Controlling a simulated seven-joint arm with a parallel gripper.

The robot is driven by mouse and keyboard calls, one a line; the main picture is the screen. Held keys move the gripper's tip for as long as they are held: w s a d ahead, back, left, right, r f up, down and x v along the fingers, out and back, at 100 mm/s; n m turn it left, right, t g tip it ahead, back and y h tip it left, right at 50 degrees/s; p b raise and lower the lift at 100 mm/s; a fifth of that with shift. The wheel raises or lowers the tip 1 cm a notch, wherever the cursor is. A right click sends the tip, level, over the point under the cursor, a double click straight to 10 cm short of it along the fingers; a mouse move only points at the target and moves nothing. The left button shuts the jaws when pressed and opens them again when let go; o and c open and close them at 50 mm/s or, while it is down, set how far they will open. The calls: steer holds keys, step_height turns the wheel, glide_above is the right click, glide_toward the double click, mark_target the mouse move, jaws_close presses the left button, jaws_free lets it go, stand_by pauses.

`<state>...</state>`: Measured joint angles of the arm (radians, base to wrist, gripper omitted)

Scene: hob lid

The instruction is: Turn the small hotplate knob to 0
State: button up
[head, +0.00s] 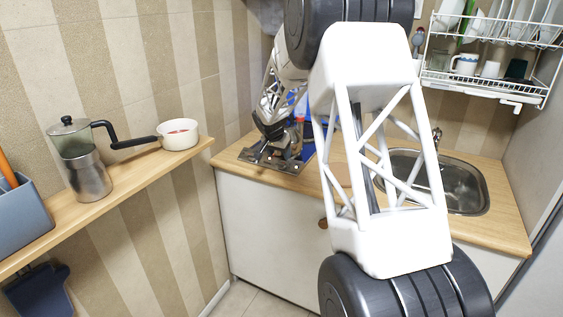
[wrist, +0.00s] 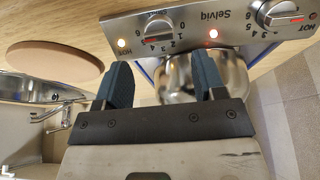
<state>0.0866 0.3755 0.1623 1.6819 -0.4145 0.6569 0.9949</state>
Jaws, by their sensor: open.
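My gripper (wrist: 161,65) is open in the wrist view, its two dark blue fingers apart with no knob between them. Just beyond the fingertips is the hob's steel control panel (wrist: 228,28). One grey knob (wrist: 158,27) lies ahead of the gap between the fingers, apart from them. A second grey knob (wrist: 280,14) with a red mark is at the upper right. I cannot tell which serves the small hotplate, nor read their settings surely. In the head view my gripper (head: 270,147) is over the hob (head: 247,155), and the knobs are hidden.
A shiny metal pot (wrist: 180,82) shows behind the fingers. Two lamps glow on the panel. A round wooden board (wrist: 55,62) and a sink (head: 462,185) are beside the hob. A moka pot (head: 85,165) and white pan (head: 178,134) stand on the left shelf.

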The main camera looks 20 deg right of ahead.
mark_target(282, 162)
steer(key=shift+x, duration=2.7)
steer(key=c, duration=0.9)
